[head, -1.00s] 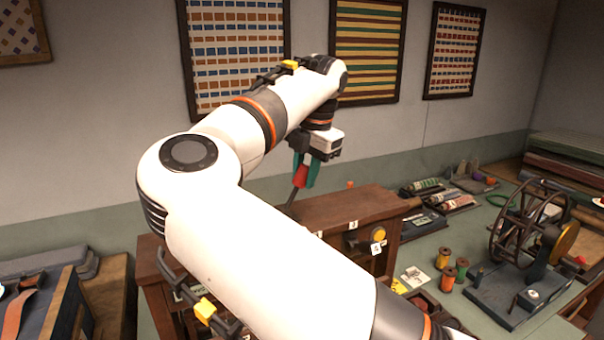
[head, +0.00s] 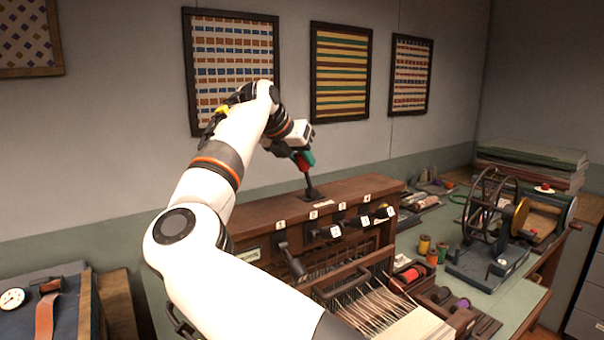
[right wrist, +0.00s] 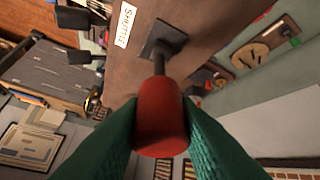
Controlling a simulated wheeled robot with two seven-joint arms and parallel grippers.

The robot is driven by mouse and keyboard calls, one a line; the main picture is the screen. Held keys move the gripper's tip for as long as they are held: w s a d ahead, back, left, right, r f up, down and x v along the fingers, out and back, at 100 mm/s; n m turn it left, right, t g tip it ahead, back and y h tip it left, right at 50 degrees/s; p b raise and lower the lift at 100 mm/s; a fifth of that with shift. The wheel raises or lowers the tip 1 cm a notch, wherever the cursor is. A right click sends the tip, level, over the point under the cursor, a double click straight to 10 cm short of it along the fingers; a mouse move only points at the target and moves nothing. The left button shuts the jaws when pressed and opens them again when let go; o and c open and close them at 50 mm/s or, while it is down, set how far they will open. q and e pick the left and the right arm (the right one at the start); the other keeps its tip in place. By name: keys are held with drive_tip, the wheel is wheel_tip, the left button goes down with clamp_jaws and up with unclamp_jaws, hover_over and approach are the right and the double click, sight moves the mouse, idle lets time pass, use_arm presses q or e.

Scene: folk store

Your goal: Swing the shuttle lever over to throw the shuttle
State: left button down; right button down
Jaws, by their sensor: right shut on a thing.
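The shuttle lever has a red knob (right wrist: 160,115) on a dark stem that rises from a square black base plate (right wrist: 164,38) on the loom's wooden top beam. A white label reading "SHUTTLE" (right wrist: 125,24) is beside the plate. In the head view the lever's stem (head: 308,180) stands nearly upright, leaning slightly left. My right gripper (head: 303,160), with green fingers, is shut on the red knob; the right wrist view shows a finger on each side of it. My left gripper is not in view.
The loom's wooden beam (head: 255,217) has several numbered levers along its front, with warp threads (head: 375,305) below. Thread spools (head: 424,244) and a wheeled winder (head: 490,262) stand on the green bench to the right. The wall is behind the loom.

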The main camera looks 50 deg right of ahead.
drive_tip(key=shift+w+a+f+h+b, duration=0.15)
drive_tip(key=shift+a+f+h+b, duration=0.15)
drive_tip(key=shift+f+h+b, duration=0.15)
drive_tip(key=shift+a+b, duration=0.25)
drive_tip(key=shift+b, duration=0.1)
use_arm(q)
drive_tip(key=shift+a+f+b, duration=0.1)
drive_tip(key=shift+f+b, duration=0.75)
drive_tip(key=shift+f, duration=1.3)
use_arm(e)
drive_tip(key=shift+w+a+g+h, duration=0.15)
drive_tip(key=shift+a+g+h, duration=0.2)
drive_tip(key=shift+h, duration=0.4)
drive_tip(key=c, duration=1.1)
unclamp_jaws()
drive_tip(key=shift+a, duration=0.1)
use_arm(q)
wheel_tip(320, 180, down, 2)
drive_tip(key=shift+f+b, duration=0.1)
drive_tip(key=shift+b, duration=0.9)
use_arm(e)
drive_tip(key=v, duration=1.2)
